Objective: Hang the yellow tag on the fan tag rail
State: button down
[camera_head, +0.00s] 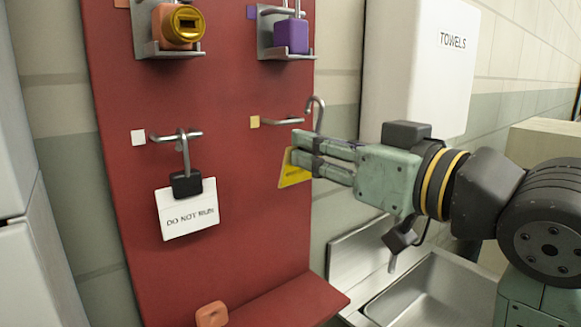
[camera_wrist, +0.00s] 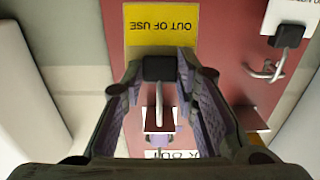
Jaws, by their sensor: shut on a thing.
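The yellow tag (camera_head: 293,176) is a flat card with a black body and a metal hook (camera_head: 316,112) that curves above my gripper. In the wrist view the tag (camera_wrist: 161,24) reads "OUT OF USE" upside down. A metal rail (camera_head: 284,121) beside a yellow square (camera_head: 254,122) is empty, just left of the tag's hook. Another rail (camera_head: 160,137), beside a white square, carries a white "DO NOT RUN" tag (camera_head: 188,215). No label names the fan rail.
The red board (camera_head: 225,215) has brackets above with an orange lock (camera_head: 178,25) and a purple padlock (camera_head: 291,37). A white towel box (camera_head: 425,65) is behind my arm. A metal sink (camera_head: 430,290) is below. An orange object (camera_head: 211,314) sits low on the board.

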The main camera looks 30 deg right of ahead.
jog(key=shift+s+d, duration=0.2)
jog(key=shift+s, duration=1.2)
jog(key=shift+f, duration=0.1)
